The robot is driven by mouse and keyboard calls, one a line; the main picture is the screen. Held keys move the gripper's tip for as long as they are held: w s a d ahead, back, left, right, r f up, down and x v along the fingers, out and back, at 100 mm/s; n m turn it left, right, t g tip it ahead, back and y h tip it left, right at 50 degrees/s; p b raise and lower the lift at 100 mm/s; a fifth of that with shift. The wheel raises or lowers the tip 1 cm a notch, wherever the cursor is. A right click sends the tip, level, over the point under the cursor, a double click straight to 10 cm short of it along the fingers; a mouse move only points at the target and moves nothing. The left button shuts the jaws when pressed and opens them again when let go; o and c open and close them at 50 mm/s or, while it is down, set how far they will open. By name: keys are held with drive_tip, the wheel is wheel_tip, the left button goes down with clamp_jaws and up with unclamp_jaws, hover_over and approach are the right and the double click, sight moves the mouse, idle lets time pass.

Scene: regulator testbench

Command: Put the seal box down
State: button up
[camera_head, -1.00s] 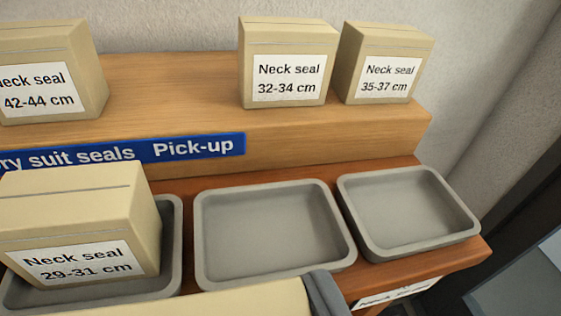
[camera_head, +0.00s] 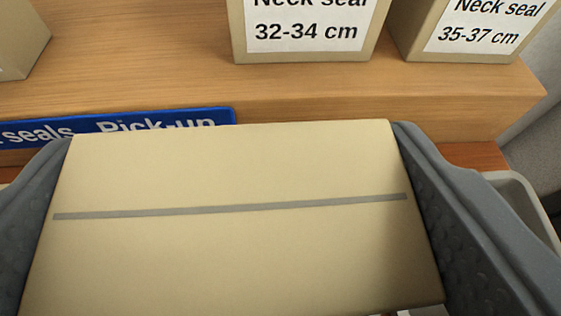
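A beige seal box (camera_head: 230,245) with a grey stripe across its top fills the lower middle of the view. My gripper (camera_head: 235,180) has one grey finger at the box's left side and one at its right side, and is shut on it. The box's label is hidden. A grey tray (camera_head: 525,195) shows in part at the right, behind my right finger. The box hides most of what lies beneath it, so I cannot tell whether it touches anything below.
A wooden shelf step (camera_head: 150,75) with a blue sign (camera_head: 120,122) runs behind the held box. On it stand the 32-34 cm box (camera_head: 305,28), the 35-37 cm box (camera_head: 475,32) and part of another box (camera_head: 20,40) at the left.

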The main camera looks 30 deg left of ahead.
drive_tip(key=shift+w+f, duration=0.3)
wheel_tip(320, 180, down, 3)
drive_tip(key=shift+f, duration=0.1)
drive_tip(key=o, duration=0.9)
drive_tip(key=v, duration=1.2)
drive_tip(key=shift+d, duration=0.1)
